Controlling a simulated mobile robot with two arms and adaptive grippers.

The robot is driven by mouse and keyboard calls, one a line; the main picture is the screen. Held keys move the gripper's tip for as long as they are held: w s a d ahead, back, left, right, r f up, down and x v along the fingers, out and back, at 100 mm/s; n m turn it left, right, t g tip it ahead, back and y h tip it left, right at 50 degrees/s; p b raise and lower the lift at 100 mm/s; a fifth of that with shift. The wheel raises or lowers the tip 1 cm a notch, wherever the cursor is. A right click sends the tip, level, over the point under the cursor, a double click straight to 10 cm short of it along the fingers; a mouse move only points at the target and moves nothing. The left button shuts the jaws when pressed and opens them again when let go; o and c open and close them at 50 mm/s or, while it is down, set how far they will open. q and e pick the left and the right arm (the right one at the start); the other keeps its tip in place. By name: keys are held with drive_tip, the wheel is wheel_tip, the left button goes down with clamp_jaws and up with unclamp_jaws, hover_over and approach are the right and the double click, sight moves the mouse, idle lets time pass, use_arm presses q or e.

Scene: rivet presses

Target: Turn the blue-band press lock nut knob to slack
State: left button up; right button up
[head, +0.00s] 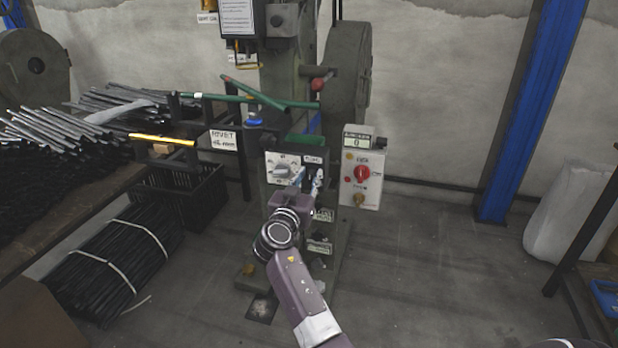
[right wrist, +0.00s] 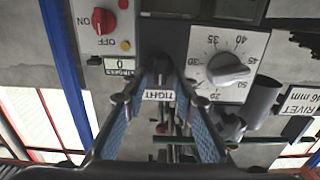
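The press (head: 346,75) is a grey-green machine in the middle of the head view. Its white dial plate (head: 283,167) faces me, and the dial's grey pointer knob (right wrist: 228,69) shows in the right wrist view. A small "TIGHT" label (right wrist: 158,95) shows between the fingers of my right gripper (right wrist: 160,88). The gripper's blue-padded fingers are apart, and it also shows in front of the press beside the dial plate in the head view (head: 309,178). I cannot make out the lock nut knob clearly; the fingers cover that area. My left gripper is not in view.
A counter box with a red ON/OFF knob (head: 362,173) stands just right of the press.

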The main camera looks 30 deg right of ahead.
clamp_jaws()
